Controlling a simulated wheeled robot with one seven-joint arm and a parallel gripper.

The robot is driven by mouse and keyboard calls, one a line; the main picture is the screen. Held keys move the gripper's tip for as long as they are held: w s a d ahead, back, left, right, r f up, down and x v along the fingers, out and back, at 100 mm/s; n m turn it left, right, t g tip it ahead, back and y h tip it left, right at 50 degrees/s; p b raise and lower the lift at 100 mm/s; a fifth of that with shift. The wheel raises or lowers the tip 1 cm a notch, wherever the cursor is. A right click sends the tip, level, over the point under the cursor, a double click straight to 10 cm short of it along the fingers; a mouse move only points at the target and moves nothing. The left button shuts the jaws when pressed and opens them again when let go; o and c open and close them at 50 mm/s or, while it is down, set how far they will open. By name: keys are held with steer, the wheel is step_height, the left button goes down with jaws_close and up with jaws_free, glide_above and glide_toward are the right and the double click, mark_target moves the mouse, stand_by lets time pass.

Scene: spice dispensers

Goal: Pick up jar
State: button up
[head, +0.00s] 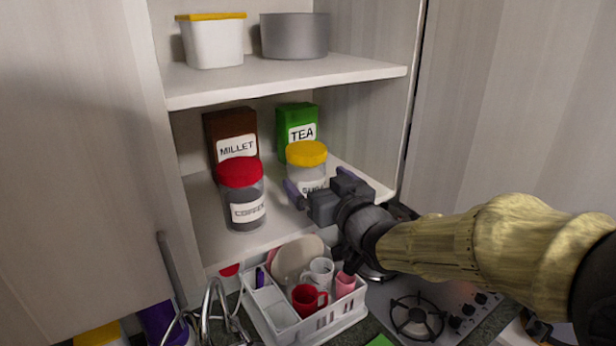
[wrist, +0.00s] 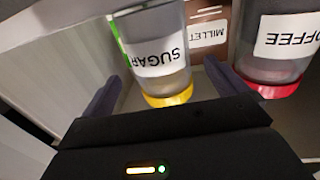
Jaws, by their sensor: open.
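The sugar jar (head: 306,170) is clear with a yellow lid and stands on the lower shelf in the head view. The coffee jar (head: 242,194) has a red lid and stands to its left. My gripper (head: 318,184) is open and empty in front of the sugar jar, hiding part of its label. In the wrist view, which is upside down, the sugar jar (wrist: 158,55) appears between the open fingers of my gripper (wrist: 163,88), a little beyond them. I cannot tell whether they touch it. The coffee jar (wrist: 277,45) is at the right, outside the fingers.
A brown millet box (head: 228,128) and a green tea box (head: 297,120) stand behind the jars. The upper shelf (head: 285,78) holds a white tub (head: 213,42) and a grey pot (head: 295,36). A white dish rack (head: 262,318) with cups and a stove (head: 425,305) are below.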

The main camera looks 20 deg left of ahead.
stand_by(0.3)
steer(key=w+a+p, duration=0.1)
steer(key=w+a+r+p, duration=0.1)
steer(key=a+p, duration=0.1)
steer(key=shift+w+r, duration=0.1)
steer(key=shift+w, duration=0.3)
steer(key=shift+w+a+p, duration=0.4)
steer(key=shift+w+a, duration=0.05)
steer(key=shift+w, duration=0.05)
steer(key=c, duration=1.5)
steer(key=shift+c, duration=0.2)
step_height(320, 180, up, 10)
steer(key=shift+f+b, duration=0.1)
steer(key=shift+b, duration=1.05)
